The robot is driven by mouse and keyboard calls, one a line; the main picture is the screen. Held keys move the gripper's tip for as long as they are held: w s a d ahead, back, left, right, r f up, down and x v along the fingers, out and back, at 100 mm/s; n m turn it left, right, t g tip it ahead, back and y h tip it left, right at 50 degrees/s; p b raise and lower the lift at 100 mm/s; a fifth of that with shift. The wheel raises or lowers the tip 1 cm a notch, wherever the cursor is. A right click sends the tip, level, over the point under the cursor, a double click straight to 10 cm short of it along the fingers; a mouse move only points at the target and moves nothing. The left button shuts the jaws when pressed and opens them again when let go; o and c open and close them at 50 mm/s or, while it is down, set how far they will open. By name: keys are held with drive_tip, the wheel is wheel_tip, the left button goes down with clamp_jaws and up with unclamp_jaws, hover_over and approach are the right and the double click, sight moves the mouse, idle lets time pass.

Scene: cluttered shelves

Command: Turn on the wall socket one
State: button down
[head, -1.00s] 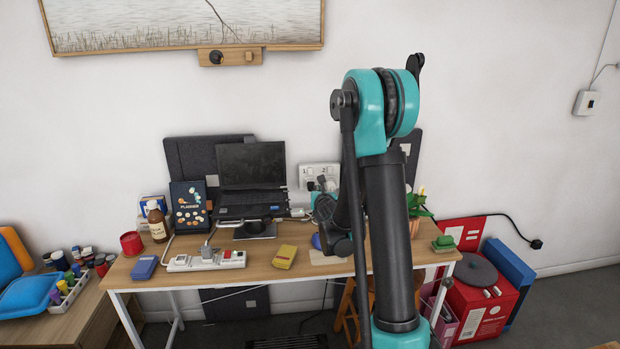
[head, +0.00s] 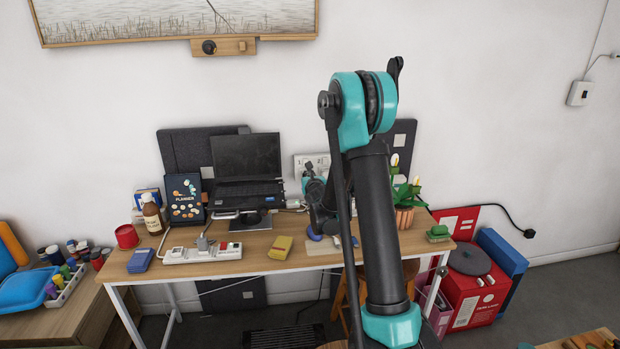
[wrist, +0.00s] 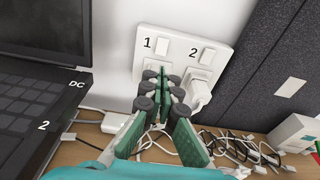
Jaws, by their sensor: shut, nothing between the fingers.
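The white wall socket plate (wrist: 182,58) is on the wall above the desk, with two switches labelled 1 and 2. Switch 1 (wrist: 164,47) is at its upper left, and switch 2 (wrist: 207,56) is to its right with a white plug (wrist: 200,88) below it. My gripper (wrist: 165,80) is shut and empty in the wrist view, its tips in front of the plate just below switch 1. Whether the tips touch the plate I cannot tell. In the head view the plate (head: 302,161) is partly hidden behind my gripper and arm.
A laptop (head: 246,166) stands left of the socket. A dark panel (wrist: 268,65) is close on the right. White and black cables (wrist: 235,145) lie on the desk below.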

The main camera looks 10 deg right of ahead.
drive_tip(key=w, duration=0.5)
drive_tip(key=w+f, duration=0.1)
drive_tip(key=w, duration=0.2)
